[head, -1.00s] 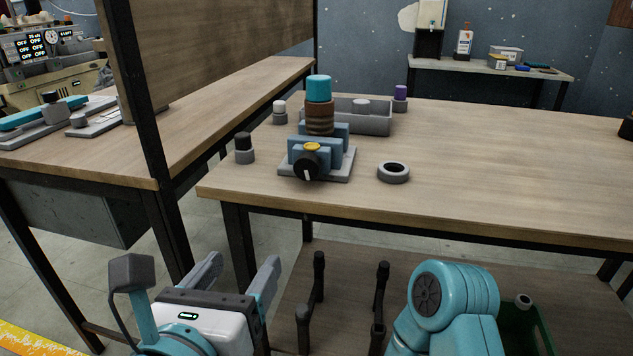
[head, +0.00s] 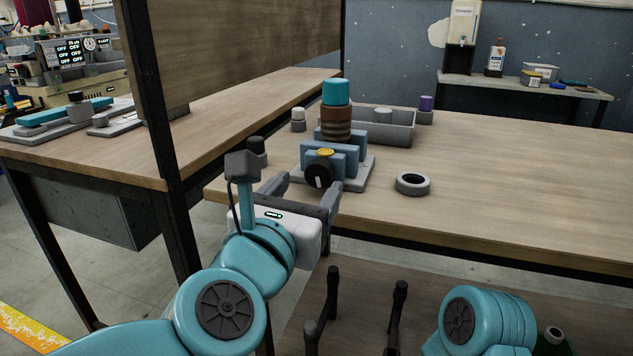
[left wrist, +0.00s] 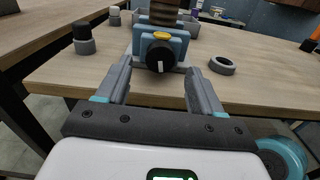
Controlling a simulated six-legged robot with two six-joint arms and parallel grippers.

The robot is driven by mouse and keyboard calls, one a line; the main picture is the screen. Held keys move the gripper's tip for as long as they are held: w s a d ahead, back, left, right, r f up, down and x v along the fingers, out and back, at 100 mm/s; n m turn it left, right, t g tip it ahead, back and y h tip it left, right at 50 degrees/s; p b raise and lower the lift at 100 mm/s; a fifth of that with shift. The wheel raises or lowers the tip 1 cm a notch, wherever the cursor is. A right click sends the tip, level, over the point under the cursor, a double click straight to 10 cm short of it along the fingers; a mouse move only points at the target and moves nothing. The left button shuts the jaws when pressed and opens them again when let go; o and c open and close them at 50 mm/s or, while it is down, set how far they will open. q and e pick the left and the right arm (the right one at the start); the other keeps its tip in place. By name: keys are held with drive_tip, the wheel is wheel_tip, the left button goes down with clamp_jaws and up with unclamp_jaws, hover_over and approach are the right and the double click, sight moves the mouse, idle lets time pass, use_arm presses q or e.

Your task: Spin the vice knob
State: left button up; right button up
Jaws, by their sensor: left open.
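The vice (head: 352,158) is blue-grey on a grey base plate near the front left of the table. Its black round knob (head: 318,176) with a white mark faces me, and the mark points about straight down. The knob also shows in the left wrist view (left wrist: 159,57). A brown ribbed piece with a turquoise top (head: 336,92) stands upright at the vice. My left gripper (head: 306,186) is open and empty, just short of the knob. In the left wrist view the knob lies between and beyond its fingers. My right gripper is out of view.
A grey ring (head: 413,184) lies right of the vice. A grey tray (head: 390,129) stands behind it. A black-topped piece (head: 256,148) stands left, partly hidden by my left gripper. The table's right side is clear.

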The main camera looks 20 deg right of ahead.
sight(317, 175)
use_arm(q)
drive_tip(key=shift+x, duration=2)
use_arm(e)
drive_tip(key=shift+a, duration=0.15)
use_arm(q)
drive_tip(key=c, duration=1.1)
drive_tip(key=shift+o, duration=0.2)
drive_tip(key=shift+f+n+b, duration=0.1)
drive_tip(key=shift+n+b, duration=1.15)
drive_tip(key=shift+n, duration=0.15)
drive_tip(key=shift+n+b, duration=1.1)
drive_tip(key=shift+n, duration=0.9)
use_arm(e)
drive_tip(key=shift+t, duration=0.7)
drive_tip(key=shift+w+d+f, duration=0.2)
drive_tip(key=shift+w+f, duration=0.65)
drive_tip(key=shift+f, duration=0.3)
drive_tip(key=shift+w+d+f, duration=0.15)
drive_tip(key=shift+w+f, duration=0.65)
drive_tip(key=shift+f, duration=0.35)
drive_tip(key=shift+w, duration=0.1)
